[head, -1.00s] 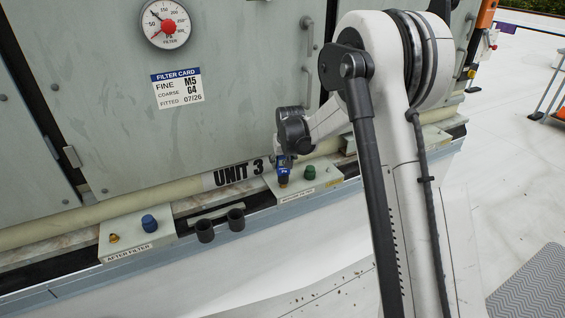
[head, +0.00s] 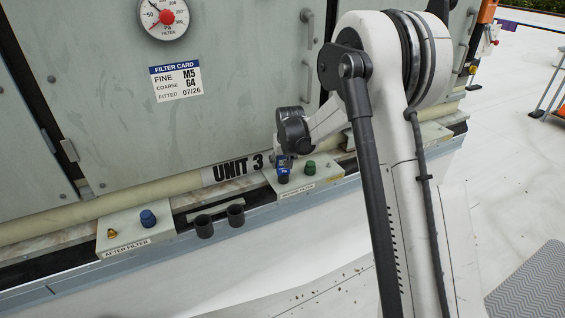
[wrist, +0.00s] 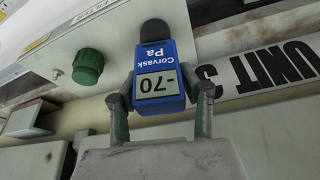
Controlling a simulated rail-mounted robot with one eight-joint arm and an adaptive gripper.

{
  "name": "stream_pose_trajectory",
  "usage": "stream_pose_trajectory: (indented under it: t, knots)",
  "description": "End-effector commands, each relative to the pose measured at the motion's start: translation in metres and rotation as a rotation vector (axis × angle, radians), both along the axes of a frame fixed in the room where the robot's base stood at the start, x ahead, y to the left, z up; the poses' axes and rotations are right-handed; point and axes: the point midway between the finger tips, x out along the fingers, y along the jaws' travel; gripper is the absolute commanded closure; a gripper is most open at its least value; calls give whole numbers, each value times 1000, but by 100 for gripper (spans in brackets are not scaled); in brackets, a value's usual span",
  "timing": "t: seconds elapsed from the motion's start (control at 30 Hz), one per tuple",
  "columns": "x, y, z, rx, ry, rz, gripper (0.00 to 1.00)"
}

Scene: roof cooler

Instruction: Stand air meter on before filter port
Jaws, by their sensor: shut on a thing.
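The air meter (head: 284,168) is a small blue body with a grey display and a dark end piece. In the wrist view the air meter (wrist: 161,75) shows the digits 70 with a minus mark. My gripper (wrist: 163,90) is shut on its sides; in the head view the gripper (head: 281,157) is small and partly hidden. The meter stands roughly upright over the right-hand port block (head: 292,187), beside a green cap (head: 310,168). Its lower end covers the brass port, so the exact seating is hidden.
The left block, labelled AFTER FILTER (head: 127,247), carries a brass port (head: 112,233) and a blue cap (head: 148,218). Two black cups (head: 220,220) stand between the blocks. A pipe marked UNIT 3 (head: 236,170) runs close behind the meter.

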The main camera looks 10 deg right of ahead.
Motion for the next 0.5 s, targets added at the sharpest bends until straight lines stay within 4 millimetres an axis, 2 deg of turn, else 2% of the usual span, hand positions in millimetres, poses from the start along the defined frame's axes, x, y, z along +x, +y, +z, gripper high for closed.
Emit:
stream_pose_trajectory:
  t: [0.07, 0.1, 0.2, 0.27, 0.5]
  knots:
    - [0, 0, 0, 0, 0, 0, 100]
    - [0, 0, 0, 0, 0, 0, 60]
    - [0, 0, 0, 0, 0, 0, 46]
    - [0, 0, 0, 0, 0, 0, 40]
    - [0, 0, 1, 0, 0, 0, 40]
